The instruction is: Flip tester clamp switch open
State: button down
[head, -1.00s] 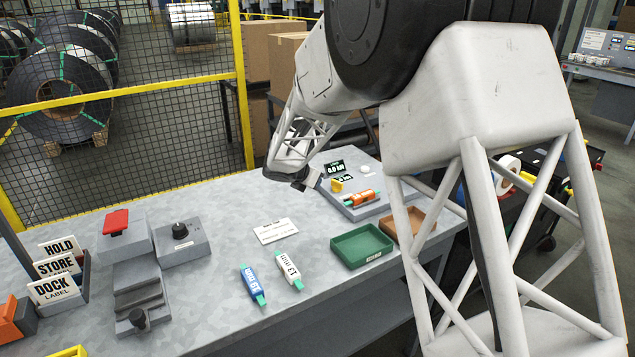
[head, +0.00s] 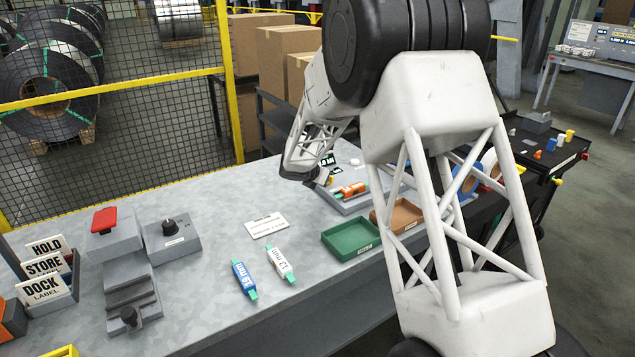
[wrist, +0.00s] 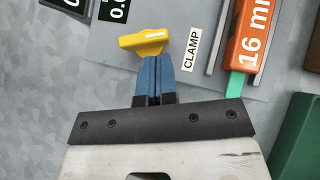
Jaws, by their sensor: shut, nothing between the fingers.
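The tester is a grey plate (head: 347,206) at the far right of the bench, with a display (head: 327,160) and an orange 16 mm piece (head: 350,190) on it. The clamp switch is a yellow lever (wrist: 143,41) beside the CLAMP label (wrist: 190,49) in the wrist view. In the head view it is mostly hidden behind my gripper (head: 318,182). My gripper also shows in the wrist view, with blue fingers (wrist: 155,60) shut together and empty. The fingertips are right at the lever's lower edge; I cannot tell whether they touch it.
The orange 16 mm piece (wrist: 246,40) lies right of the label. A green tray (head: 350,240) and brown tray (head: 402,215) stand in front of the tester. A white card (head: 265,225), blue piece (head: 243,280) and white piece (head: 280,263) lie left on the bench.

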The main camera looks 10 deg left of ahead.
jog(key=shift+w+d, duration=0.25)
jog(key=shift+w, duration=0.25)
